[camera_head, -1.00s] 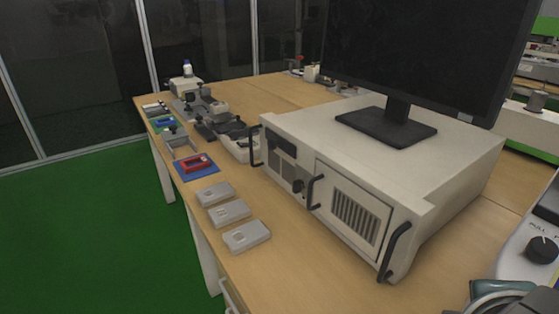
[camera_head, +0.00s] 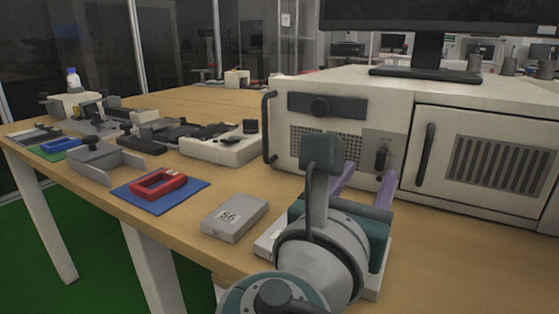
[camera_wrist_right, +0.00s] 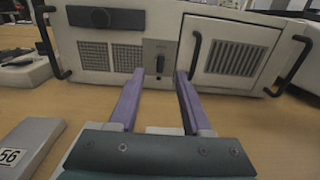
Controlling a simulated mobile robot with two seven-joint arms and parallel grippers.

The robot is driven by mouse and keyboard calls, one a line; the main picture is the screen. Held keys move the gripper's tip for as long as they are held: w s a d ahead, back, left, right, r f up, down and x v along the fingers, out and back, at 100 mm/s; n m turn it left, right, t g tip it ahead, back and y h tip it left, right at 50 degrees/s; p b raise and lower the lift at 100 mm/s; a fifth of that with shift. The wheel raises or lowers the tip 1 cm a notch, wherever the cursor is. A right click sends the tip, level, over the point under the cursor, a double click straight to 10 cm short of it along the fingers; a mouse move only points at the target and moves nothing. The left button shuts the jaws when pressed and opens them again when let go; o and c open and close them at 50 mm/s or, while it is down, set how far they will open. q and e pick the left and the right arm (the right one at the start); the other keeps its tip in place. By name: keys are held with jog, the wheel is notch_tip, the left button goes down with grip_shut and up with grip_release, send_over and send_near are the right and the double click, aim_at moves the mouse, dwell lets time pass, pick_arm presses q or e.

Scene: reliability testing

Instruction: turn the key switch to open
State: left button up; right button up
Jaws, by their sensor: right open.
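The key switch (camera_head: 381,158) is a dark upright knob on a grey plate on the front of a beige cabinet (camera_head: 342,97). It also shows in the right wrist view (camera_wrist_right: 160,63), centred between the fingers. My right gripper (camera_head: 365,182) has purple fingers, spread apart and empty, pointing at the cabinet front. In the right wrist view my right gripper (camera_wrist_right: 158,75) has its fingertips on either side of the switch in the picture; whether they reach it in depth I cannot tell. My left gripper is not in view.
A monitor (camera_head: 428,52) stands on the cabinet. Black handles (camera_head: 269,127) stick out from the cabinet front. A grey box marked 56 (camera_head: 235,216) lies left of my right arm. A red frame (camera_head: 158,184) rests on a blue mat (camera_head: 192,187). Bare wood lies right of my gripper.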

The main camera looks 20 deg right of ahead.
aim_at(381, 154)
jog(key=b+x, duration=0.2)
jog(key=x, duration=0.6)
jog(key=shift+d, duration=0.25)
jog(key=shift+c, duration=0.3)
grip_shut()
